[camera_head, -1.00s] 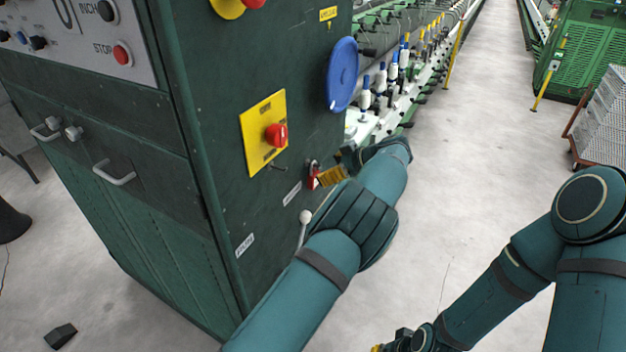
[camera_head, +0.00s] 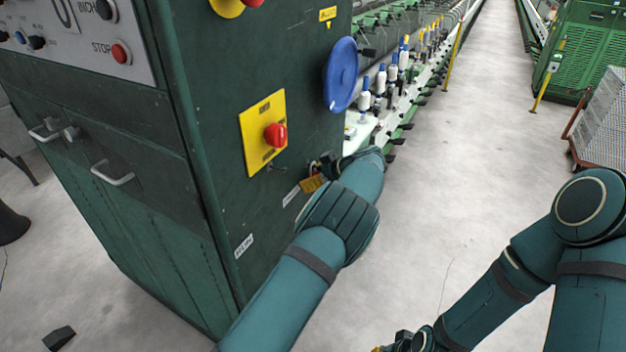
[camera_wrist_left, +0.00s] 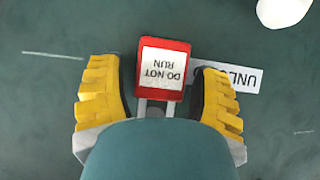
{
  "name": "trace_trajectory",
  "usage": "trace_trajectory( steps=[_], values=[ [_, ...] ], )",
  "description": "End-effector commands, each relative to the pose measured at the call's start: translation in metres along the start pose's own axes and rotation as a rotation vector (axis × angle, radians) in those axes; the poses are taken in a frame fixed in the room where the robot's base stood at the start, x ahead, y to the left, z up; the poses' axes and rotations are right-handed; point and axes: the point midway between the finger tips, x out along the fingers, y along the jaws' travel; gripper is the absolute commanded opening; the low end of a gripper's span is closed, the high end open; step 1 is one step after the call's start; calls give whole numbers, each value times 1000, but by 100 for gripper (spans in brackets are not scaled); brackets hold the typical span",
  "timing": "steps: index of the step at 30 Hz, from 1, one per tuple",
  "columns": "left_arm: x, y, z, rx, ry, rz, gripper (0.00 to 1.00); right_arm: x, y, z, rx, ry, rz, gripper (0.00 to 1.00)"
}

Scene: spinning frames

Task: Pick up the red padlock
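The red padlock (camera_wrist_left: 163,70) has a white label reading "DO NOT RUN", upside down in the left wrist view. It hangs against the dark green cabinet side (camera_wrist_left: 60,25), its grey shackle towards my wrist. My left gripper (camera_wrist_left: 160,90) has its two yellow fingers wide apart, one on each side of the padlock, with gaps between. In the head view the left gripper (camera_head: 313,182) is at the cabinet and hides nearly all of the padlock. My right gripper (camera_head: 385,346) is low at the bottom edge, mostly cut off, and its fingers cannot be made out.
A yellow plate with a red rotary switch (camera_head: 275,135) is on the cabinet above left of my left gripper. A blue handwheel (camera_head: 341,75) sticks out above it. A white label (camera_wrist_left: 240,78) is beside the padlock. The aisle floor (camera_head: 470,130) is clear.

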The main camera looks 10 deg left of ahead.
Motion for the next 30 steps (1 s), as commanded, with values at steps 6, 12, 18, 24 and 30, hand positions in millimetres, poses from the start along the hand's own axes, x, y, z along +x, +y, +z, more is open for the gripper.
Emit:
trace_trajectory(
  steps=[6,12,18,24,30],
  values=[
    [0,0,0,0,0,0,5,0,0,0,0,0,0,0],
    [0,0,0,0,0,0,5,0,0,0,0,0,0,0],
    [-3,0,-4,-1,0,1,5,-1,0,0,0,0,0,0],
    [-16,1,-9,2,0,4,5,-2,-1,0,0,-1,0,0],
    [-46,1,12,3,1,3,5,-4,-1,0,0,-2,0,0]
  ],
)
